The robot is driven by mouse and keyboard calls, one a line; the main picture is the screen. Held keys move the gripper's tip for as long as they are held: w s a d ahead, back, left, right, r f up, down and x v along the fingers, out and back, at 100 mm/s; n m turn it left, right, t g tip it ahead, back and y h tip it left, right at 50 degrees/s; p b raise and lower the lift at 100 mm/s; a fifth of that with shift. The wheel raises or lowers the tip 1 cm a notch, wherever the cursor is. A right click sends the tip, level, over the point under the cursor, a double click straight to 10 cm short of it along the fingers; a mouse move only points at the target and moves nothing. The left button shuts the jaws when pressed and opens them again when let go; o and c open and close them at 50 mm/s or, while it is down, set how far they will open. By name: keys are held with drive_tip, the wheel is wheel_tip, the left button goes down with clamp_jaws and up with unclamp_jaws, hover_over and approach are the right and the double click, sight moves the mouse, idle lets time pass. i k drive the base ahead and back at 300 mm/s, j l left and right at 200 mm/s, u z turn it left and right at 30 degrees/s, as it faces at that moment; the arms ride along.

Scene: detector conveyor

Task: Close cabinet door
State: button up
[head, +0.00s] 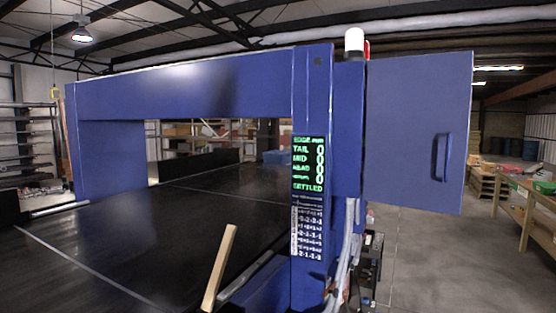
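The blue cabinet door (415,130) stands swung out to the right of the blue cabinet (348,135) on the side of the detector frame. The door is open, and its flat face with a dark blue vertical handle (442,157) near its right edge is turned towards me. The cabinet's inside is not visible from here. My gripper is not in this view.
A black conveyor belt (150,240) runs under the blue detector frame (200,85). A wooden stick (219,268) slants up at the belt's near edge. Grey conduits (347,245) hang below the cabinet. Concrete floor (430,270) is clear below the door; a wooden table (530,210) stands far right.

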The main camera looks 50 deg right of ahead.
sight(418, 110)
drive_tip(key=z, duration=2.35)
